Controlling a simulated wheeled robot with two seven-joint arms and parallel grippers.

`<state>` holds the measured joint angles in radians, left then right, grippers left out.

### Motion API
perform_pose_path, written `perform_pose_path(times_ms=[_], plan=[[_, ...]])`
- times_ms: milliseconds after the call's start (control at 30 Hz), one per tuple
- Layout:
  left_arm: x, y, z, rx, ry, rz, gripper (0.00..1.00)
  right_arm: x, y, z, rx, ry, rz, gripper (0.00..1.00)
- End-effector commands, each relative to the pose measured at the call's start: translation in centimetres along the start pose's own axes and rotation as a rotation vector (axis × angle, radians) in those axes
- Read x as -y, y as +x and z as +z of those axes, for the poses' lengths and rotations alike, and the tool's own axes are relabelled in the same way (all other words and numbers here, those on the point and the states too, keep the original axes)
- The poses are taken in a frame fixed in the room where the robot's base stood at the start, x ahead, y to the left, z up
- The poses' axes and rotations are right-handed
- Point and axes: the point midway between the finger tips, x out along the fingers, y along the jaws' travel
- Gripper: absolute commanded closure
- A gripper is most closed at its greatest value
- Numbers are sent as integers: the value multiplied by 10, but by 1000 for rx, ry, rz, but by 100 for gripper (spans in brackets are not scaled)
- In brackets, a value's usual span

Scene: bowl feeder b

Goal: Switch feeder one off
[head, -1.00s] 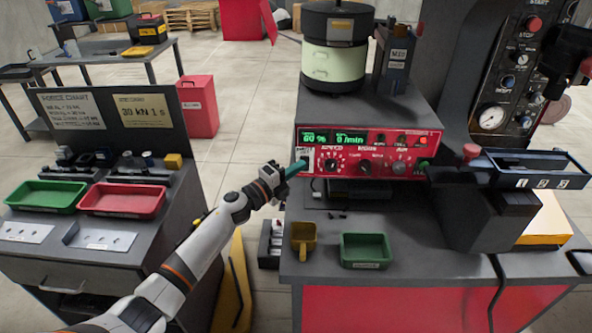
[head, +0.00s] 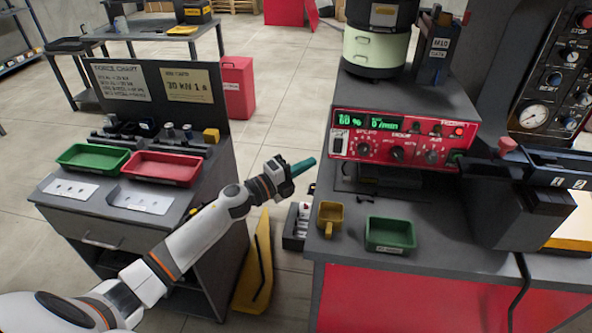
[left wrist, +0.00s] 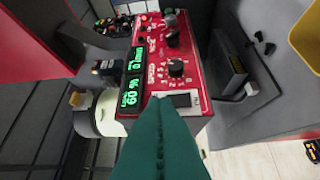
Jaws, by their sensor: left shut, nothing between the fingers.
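The feeder's red control panel (head: 400,138) has lit green displays and several black knobs; in the left wrist view the panel (left wrist: 158,50) reads 60 % and 0 /min. A switch on a pale plate (head: 338,142) sits at its left end; it also shows in the left wrist view (left wrist: 182,100). I cannot tell which way it is set. My left gripper (head: 313,162), with green fingers, is shut and empty. Its tips are left of and a little below the switch, apart from the panel. In the left wrist view the tips (left wrist: 160,102) point at the switch's edge. My right gripper is not in view.
A round pale-green bowl unit (head: 375,50) stands behind the panel. A yellow scoop (head: 330,215) and a green tray (head: 390,233) lie on the bench in front. A side table with a green bin (head: 92,158) and red bin (head: 160,167) stands left.

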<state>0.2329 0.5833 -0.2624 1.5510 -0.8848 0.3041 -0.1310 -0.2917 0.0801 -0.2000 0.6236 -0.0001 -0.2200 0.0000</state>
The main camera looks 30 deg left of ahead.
Motion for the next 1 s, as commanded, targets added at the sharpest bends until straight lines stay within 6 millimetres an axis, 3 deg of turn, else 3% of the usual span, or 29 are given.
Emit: perform_pose_path(times_ms=[100, 233, 800, 900, 967, 1000], plan=[[-1, -17, 0, 1, 0, -1, 100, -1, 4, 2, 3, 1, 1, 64], [-4, -26, 0, 0, 0, 0, 100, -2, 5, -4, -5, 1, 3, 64], [-4, -28, 0, -2, -4, -1, 100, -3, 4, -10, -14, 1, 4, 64], [13, -31, -4, -29, -50, -21, 100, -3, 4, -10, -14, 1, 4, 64], [36, -36, -7, -66, -114, -48, 100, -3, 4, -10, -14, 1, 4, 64], [57, -41, -10, -103, -171, -75, 100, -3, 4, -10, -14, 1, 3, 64]])
